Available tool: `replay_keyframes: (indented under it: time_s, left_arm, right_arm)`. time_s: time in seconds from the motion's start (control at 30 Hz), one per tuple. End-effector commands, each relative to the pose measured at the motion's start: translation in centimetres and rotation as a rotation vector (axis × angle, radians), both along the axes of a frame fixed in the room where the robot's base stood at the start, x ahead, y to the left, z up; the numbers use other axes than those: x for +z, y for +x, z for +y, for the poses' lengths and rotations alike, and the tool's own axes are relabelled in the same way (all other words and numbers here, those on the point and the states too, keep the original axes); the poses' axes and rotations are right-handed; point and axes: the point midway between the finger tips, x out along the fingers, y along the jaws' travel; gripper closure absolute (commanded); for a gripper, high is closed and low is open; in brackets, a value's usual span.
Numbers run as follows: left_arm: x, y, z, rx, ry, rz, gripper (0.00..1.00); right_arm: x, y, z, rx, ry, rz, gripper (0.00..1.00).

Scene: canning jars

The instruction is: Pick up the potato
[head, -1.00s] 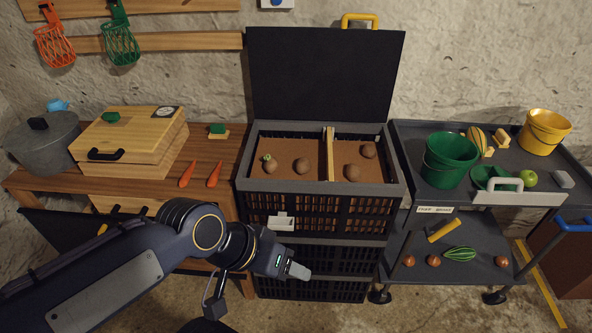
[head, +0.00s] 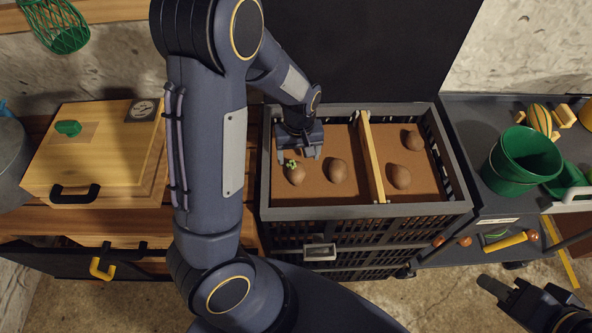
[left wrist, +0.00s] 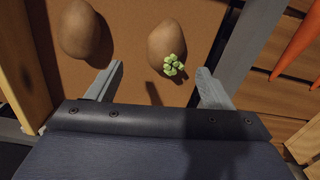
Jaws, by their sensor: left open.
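A brown potato with a green sprout (head: 297,176) lies in the left compartment of the black crate (head: 335,211). My left gripper (head: 300,156) is open just above and behind it, inside the crate. In the left wrist view the sprouted potato (left wrist: 167,42) lies ahead of and between the two open fingers (left wrist: 158,84), with nothing held. A second, plain potato (head: 337,170) lies to its right; it also shows in the left wrist view (left wrist: 84,30). My right gripper (head: 487,284) is at the lower right, partly seen; its opening is unclear.
A wooden divider (head: 371,158) splits the crate; two more potatoes (head: 399,176) lie right of it. The crate's raised rim surrounds the potatoes, and a dark lid (head: 390,60) stands behind. A wooden box (head: 100,150) is left, green buckets (head: 522,160) right.

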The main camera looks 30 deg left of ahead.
Motion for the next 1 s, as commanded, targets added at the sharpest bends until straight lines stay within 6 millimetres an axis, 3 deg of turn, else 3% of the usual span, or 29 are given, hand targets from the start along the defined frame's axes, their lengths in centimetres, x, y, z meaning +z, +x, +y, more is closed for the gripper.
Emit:
replay_keyframes:
  time_s: [0.4,0.73,1.0]
  left_arm:
    - [-5.5,-0.9,0.3,0.000,-0.001,0.003,0.26]
    - [-6.3,-0.8,0.3,-0.001,-0.002,-0.001,0.26]
    - [-6.2,-0.8,0.3,-0.001,-0.002,-0.001,0.61]
  right_arm:
    - [0.4,0.0,0.0,0.000,0.000,0.000,0.64]
    - [0.4,0.0,0.0,0.000,0.000,0.000,0.64]
    - [0.4,0.0,0.0,0.000,0.000,0.000,0.64]
